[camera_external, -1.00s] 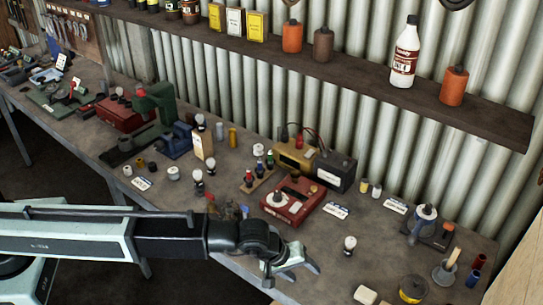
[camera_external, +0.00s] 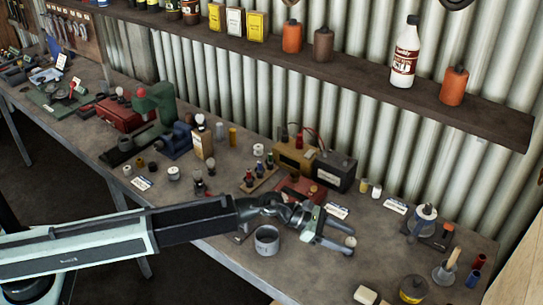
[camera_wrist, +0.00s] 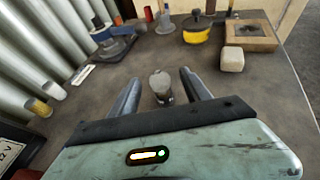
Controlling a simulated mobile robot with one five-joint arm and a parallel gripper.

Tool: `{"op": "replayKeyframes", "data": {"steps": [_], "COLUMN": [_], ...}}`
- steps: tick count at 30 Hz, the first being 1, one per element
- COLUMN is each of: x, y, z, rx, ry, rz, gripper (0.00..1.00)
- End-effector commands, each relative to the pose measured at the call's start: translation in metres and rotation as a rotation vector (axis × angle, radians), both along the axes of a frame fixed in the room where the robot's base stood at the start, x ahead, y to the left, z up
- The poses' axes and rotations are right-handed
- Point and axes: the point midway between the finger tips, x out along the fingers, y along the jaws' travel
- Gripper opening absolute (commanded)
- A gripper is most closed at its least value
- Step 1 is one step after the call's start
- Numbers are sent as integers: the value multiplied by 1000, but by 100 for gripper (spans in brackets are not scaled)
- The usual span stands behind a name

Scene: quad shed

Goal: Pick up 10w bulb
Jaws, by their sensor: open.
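A small bulb (camera_external: 350,242) stands on the bench at the lower right of the external view, just beyond my gripper (camera_external: 338,234). In the wrist view the bulb (camera_wrist: 160,84) shows a pale rounded top and a darker base. It lies between the two fingers of my gripper (camera_wrist: 160,78), with a gap on each side. My gripper is open and empty, low over the bench. More bulbs (camera_external: 198,176) stand farther left on the bench. No wattage marking on any bulb can be read.
A grey tin (camera_external: 266,241) stands beside my wrist. A red device (camera_external: 300,190) and battery (camera_external: 334,171) lie behind it. In the wrist view, a yellow tin (camera_wrist: 197,30) and pale block (camera_wrist: 233,59) stand beyond the bulb. Bench around the bulb is clear.

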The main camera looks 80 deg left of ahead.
Motion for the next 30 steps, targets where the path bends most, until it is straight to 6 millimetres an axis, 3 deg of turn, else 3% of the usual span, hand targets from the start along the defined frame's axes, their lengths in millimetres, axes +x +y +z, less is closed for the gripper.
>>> {"op": "replayKeyframes", "data": {"steps": [10,17,23,30], "x": [44,45,45,45], "y": [-15,-16,-16,-16], "z": [-19,-17,-17,-17], "rx": [1,1,1,1], "ry": [0,1,1,1], "rz": [-1,0,-1,-1], "gripper": [56,56,3,0]}}
